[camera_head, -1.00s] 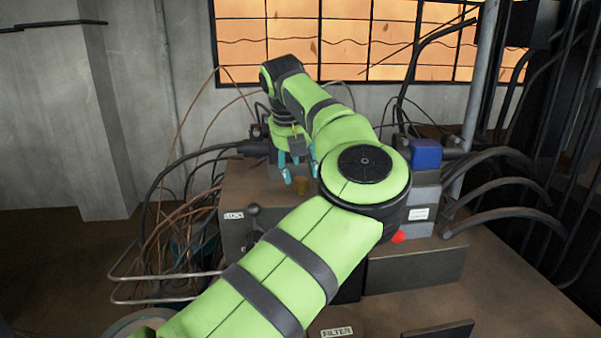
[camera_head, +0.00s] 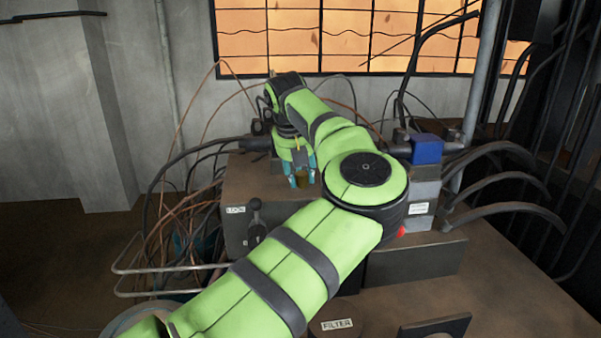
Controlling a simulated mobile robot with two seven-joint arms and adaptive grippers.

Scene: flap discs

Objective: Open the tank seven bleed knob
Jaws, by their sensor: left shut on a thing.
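A small brass-coloured knob (camera_head: 302,178) stands on top of the brown box-shaped unit (camera_head: 243,185). My left gripper (camera_head: 302,181) points down over it, with its teal fingers on either side, shut on the knob. My green left arm crosses the view from the lower left and hides part of the unit's top and front. No tank number is readable at the knob. My right gripper is out of view.
A blue-topped block (camera_head: 427,150) with a small label stands right of my arm, with black hoses curving behind it. A black lever (camera_head: 255,210) is on the unit's front left. Loose cables and a metal rail (camera_head: 165,270) lie to the left. A FILTER label (camera_head: 337,324) shows in front.

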